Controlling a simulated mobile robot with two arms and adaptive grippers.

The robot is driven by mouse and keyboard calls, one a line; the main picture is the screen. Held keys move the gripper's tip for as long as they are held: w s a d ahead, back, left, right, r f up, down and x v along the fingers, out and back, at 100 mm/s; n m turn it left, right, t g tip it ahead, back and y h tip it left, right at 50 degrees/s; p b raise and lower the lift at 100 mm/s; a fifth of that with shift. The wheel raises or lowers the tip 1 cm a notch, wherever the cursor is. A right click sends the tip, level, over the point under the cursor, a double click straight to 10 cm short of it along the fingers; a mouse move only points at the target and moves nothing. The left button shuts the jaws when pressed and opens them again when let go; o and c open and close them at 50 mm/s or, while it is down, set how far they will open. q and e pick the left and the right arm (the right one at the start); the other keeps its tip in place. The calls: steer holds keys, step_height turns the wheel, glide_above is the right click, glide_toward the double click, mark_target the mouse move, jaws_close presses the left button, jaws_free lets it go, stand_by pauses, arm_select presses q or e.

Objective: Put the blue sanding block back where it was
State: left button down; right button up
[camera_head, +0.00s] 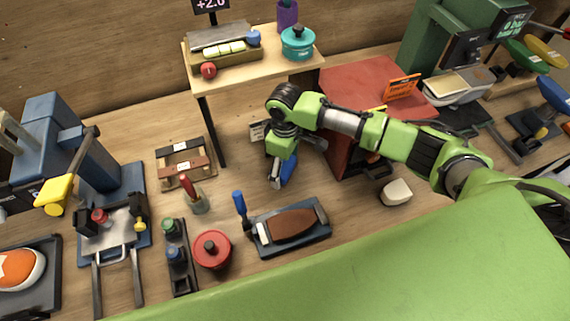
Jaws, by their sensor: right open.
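A blue block-like piece (288,168), which looks like the blue sanding block, is at the wood bench in the middle of the head view. My right gripper (281,172) points down over it from above. The gripper is open, and its fingers are right at the blue piece. The gripper hides part of the piece, so I cannot tell whether the fingers touch it or whether it rests flat. My left gripper is not in view.
A red box-like stand (345,95) is close to the right of my gripper. A small raised shelf (255,75) stands behind. A dark tray (318,238) with a brown sole-shaped piece, a red round pot (211,249) and a whitish block (396,192) lie in front.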

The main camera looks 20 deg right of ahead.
mark_target(285, 165)
step_height(285, 165, up, 12)
steer(key=b, duration=0.2)
steer(key=shift+r+b, duration=0.2)
steer(key=shift+b, duration=0.2)
stand_by(0.5)
